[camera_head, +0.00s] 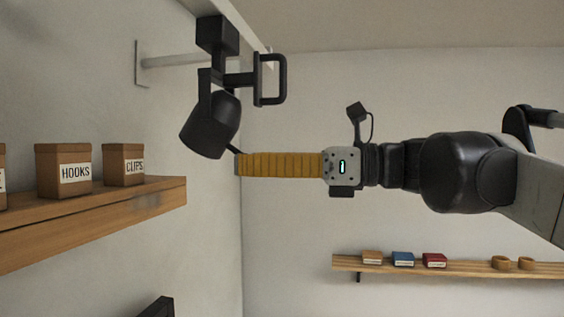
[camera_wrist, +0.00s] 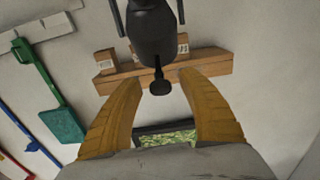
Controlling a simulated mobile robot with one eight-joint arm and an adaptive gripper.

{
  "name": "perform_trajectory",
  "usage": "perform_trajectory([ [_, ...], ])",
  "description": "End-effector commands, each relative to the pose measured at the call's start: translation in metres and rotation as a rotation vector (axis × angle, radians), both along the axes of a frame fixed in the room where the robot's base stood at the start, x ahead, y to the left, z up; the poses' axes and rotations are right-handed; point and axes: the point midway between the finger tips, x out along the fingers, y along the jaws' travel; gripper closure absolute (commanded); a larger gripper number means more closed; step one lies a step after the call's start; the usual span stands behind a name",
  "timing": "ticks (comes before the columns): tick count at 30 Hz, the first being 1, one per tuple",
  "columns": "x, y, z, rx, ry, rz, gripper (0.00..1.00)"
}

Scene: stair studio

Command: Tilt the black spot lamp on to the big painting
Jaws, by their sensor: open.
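The black spot lamp (camera_head: 209,125) hangs from a mount under a pale rail, its head tilted downward to the left. In the wrist view the lamp (camera_wrist: 155,35) shows at the top centre, with a short stem and dark knob (camera_wrist: 160,86) pointing toward me. My gripper (camera_head: 238,164), with yellow ribbed fingers, is level beside the lamp's lower right side. In the wrist view my gripper (camera_wrist: 160,78) is open, with the knob between its fingertips and gaps on both sides. A dark-framed picture (camera_wrist: 165,138) shows below, partly hidden; I cannot tell whether it is the big painting.
A wooden shelf (camera_head: 150,197) on the left wall holds labelled boxes, including the HOOKS box (camera_head: 63,171) and CLIPS box (camera_head: 123,165). A lower shelf (camera_head: 465,269) on the far wall holds small items. Coloured tools (camera_wrist: 62,122) hang at left in the wrist view.

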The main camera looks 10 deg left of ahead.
Motion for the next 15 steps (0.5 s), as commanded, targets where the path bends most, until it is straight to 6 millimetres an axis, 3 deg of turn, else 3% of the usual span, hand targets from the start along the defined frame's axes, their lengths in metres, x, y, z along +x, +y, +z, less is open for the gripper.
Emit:
perform_trajectory([
  [2, 0.0001, -0.0002, 0.0, 0.0, 0.0, 0.0, 0.57],
  [6, 0.0, -0.0003, 0.0, 0.0, 0.0, 0.0, 1.0],
  [15, 0.0, -0.0015, 0.0039, -0.015, 0.001, 0.0, 1.0],
])
